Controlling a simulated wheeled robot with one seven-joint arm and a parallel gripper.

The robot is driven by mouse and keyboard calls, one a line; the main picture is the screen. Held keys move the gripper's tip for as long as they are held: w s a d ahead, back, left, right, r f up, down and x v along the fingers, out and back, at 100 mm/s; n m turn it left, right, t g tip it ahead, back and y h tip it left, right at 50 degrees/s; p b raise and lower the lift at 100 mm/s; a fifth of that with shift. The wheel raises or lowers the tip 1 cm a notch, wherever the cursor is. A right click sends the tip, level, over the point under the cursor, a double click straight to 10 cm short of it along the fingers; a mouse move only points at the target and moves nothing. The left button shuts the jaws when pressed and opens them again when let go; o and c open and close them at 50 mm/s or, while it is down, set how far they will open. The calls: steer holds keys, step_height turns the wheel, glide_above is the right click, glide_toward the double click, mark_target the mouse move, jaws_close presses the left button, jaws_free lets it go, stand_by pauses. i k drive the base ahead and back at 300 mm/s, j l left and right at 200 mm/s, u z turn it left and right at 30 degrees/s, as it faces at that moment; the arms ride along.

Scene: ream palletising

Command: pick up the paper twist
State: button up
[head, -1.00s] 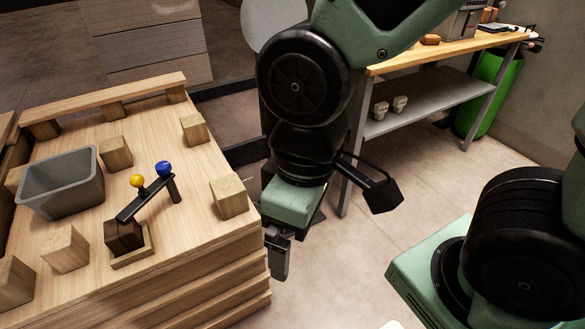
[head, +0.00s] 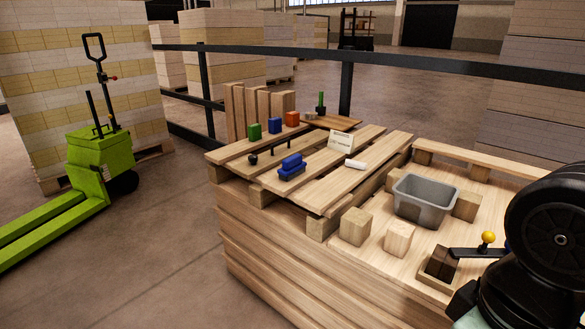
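A small white rolled piece that looks like the paper twist (head: 355,164) lies on the slatted pallet boards (head: 340,192), in the middle of the head view. It is on the right part of the slats, just in front of a small white card with print (head: 341,141). Nothing touches it that I can see. My arm shows at the right edge, well to the right of the twist and nearer to me.
A blue-topped stamp-like object (head: 291,167) sits left of the twist. A grey bin (head: 424,201), wooden blocks and a yellow-knobbed lever (head: 488,238) are to the right. A green pallet truck (head: 98,160) stands left.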

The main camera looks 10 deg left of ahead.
mark_target(350, 163)
steer(key=u, duration=0.25)
steer(key=i+j+z, duration=0.25)
steer(key=i+j, duration=0.35)
steer(key=i+j+z, duration=0.25)
steer(key=i+j, duration=0.3)
steer(key=j, duration=0.15)
